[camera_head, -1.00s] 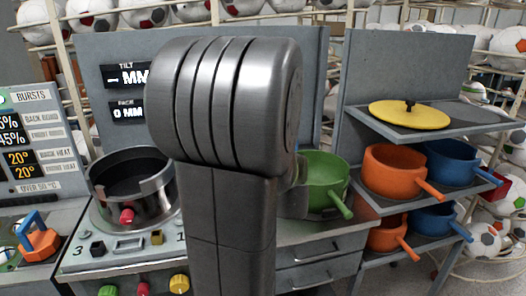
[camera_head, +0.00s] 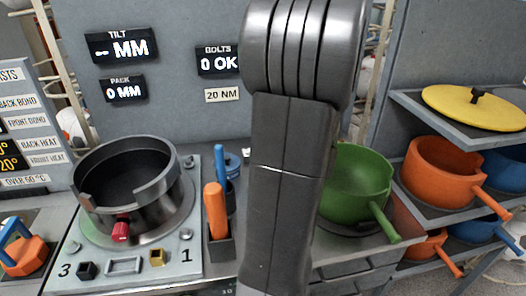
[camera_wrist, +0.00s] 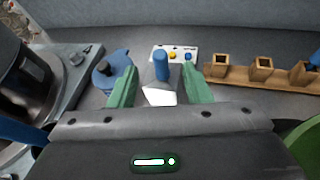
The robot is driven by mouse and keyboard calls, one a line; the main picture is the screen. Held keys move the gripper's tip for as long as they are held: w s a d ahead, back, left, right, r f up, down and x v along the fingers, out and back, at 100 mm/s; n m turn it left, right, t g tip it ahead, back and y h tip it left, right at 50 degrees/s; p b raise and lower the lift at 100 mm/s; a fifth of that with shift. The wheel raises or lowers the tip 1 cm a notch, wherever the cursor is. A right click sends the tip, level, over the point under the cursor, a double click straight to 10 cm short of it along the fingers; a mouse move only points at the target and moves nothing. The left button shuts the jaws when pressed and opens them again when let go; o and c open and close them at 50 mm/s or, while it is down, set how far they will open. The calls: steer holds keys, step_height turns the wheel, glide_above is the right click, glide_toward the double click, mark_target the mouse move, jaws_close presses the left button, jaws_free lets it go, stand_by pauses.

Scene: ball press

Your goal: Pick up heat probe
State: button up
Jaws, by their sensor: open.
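In the wrist view, my gripper (camera_wrist: 158,76) has two green fingers, spread apart with a gap between them. An upright blue handle (camera_wrist: 161,65) stands in the gap, on a pale grey and white base; it may be the heat probe, but I cannot tell for sure. The fingers appear apart from it on both sides. In the head view, my arm hides both the gripper and this handle.
A blue round piece (camera_wrist: 110,74) sits close left of the fingers. A wooden holder (camera_wrist: 262,75) stands right, a small white box (camera_wrist: 176,53) behind. A dark pot (camera_head: 126,180), a rack with an orange handle (camera_head: 215,210) and a green pan (camera_head: 355,185) flank my arm.

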steer(key=x, duration=0.8)
steer(key=shift+w+f, duration=0.1)
steer(key=shift+c, duration=0.4)
jaws_close()
